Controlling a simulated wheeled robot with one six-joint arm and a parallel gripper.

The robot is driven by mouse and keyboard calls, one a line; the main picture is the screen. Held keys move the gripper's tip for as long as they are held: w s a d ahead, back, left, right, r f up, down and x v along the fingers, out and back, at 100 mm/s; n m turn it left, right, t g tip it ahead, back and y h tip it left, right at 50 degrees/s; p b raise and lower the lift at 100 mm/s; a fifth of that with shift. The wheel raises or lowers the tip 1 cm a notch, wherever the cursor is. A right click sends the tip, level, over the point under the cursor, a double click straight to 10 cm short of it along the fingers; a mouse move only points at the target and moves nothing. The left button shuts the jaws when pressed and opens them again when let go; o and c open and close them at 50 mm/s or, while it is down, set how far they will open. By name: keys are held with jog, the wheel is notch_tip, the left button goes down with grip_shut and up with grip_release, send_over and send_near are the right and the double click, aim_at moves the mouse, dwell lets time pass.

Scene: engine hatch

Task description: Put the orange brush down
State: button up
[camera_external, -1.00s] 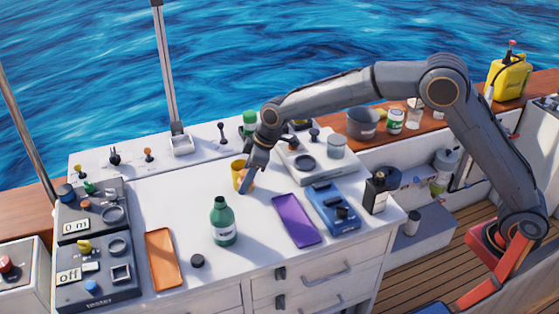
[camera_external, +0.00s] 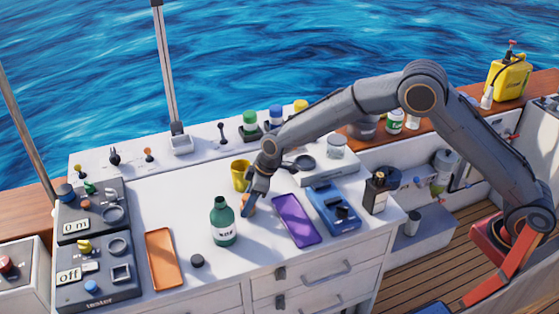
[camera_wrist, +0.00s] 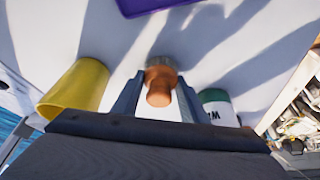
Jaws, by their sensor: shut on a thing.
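The orange brush (camera_wrist: 159,84) shows in the wrist view as a short orange-brown piece between my two fingers. My gripper (camera_external: 248,207) is shut on it and points down over the white worktop, between the yellow cup and the green bottle. In the external view only a small orange patch of the brush (camera_external: 250,200) shows beside the fingers. I cannot tell whether its lower end touches the worktop (camera_external: 180,205). In the wrist view my gripper (camera_wrist: 157,105) has a finger on each side of the brush.
The yellow cup (camera_external: 240,176) stands just behind my gripper; the green bottle (camera_external: 222,225) stands close in front, to the left. A purple tray (camera_external: 294,221) and a blue device (camera_external: 333,207) lie to the right. An orange tray (camera_external: 163,259) and black knob (camera_external: 197,261) lie front left.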

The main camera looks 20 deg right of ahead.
jog(key=shift+f, duration=0.15)
jog(key=o, duration=1.1)
jog(key=shift+r, duration=0.3)
jog(key=b+v, duration=0.3)
jog(key=v, duration=0.8)
jog(key=shift+d+r, duration=0.15)
jog(key=shift+r, duration=0.2)
